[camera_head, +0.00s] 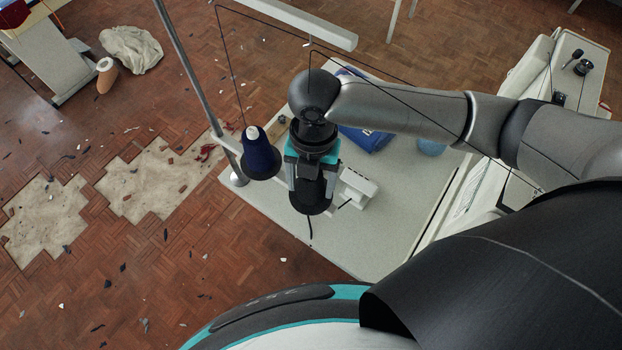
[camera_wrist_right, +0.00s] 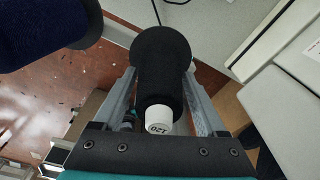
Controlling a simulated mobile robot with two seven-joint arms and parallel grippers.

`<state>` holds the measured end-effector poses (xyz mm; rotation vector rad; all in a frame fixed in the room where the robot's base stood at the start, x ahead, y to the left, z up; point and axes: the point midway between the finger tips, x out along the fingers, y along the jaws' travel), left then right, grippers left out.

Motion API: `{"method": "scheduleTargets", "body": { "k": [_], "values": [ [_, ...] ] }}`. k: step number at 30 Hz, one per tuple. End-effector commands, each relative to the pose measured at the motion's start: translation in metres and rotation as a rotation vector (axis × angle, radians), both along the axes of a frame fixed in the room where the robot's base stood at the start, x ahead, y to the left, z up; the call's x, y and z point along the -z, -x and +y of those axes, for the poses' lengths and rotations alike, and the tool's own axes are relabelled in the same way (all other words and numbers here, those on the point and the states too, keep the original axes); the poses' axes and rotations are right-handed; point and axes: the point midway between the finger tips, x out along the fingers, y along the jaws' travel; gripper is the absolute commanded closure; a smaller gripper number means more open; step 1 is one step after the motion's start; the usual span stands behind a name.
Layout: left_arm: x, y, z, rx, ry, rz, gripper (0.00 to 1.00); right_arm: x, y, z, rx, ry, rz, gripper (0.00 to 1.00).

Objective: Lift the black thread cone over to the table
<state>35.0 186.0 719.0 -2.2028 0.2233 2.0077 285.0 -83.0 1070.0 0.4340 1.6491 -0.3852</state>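The black thread cone (camera_head: 314,197) is between the fingers of my right gripper (camera_head: 306,172), over the pale table (camera_head: 350,245). In the right wrist view the cone (camera_wrist_right: 160,75) has its white tip, marked 120, toward the camera and its wide base away. The fingers of the right gripper (camera_wrist_right: 163,95) lie along both sides of the cone and look closed on it. The gap between the cone's base and the surface below cannot be judged clearly. My left gripper is in neither view.
A navy thread cone (camera_head: 260,158) with a white tip is close left of my right gripper. A metal pole (camera_head: 188,65) with an overhead bar (camera_head: 300,22) stands beside it, with thin threads. A white machine part (camera_head: 358,187) and blue cloth (camera_head: 368,138) are on the table.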

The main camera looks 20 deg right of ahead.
Motion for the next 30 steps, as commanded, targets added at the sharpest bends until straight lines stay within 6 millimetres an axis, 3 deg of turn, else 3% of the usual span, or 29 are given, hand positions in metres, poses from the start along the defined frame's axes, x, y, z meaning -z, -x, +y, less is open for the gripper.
{"method": "scheduleTargets", "body": {
  "k": [2,18,30],
  "values": [
    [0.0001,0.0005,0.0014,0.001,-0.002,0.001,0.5,-0.0003,-0.0001,0.0001,0.0,0.0,0.0,0.36],
    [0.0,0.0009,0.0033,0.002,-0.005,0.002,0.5,-0.0005,-0.0002,0.0001,0.0,-0.001,0.0,0.95],
    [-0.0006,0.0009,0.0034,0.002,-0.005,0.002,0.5,-0.0096,-0.0007,0.0007,0.0,-0.003,-0.001,0.95]
  ]
}}
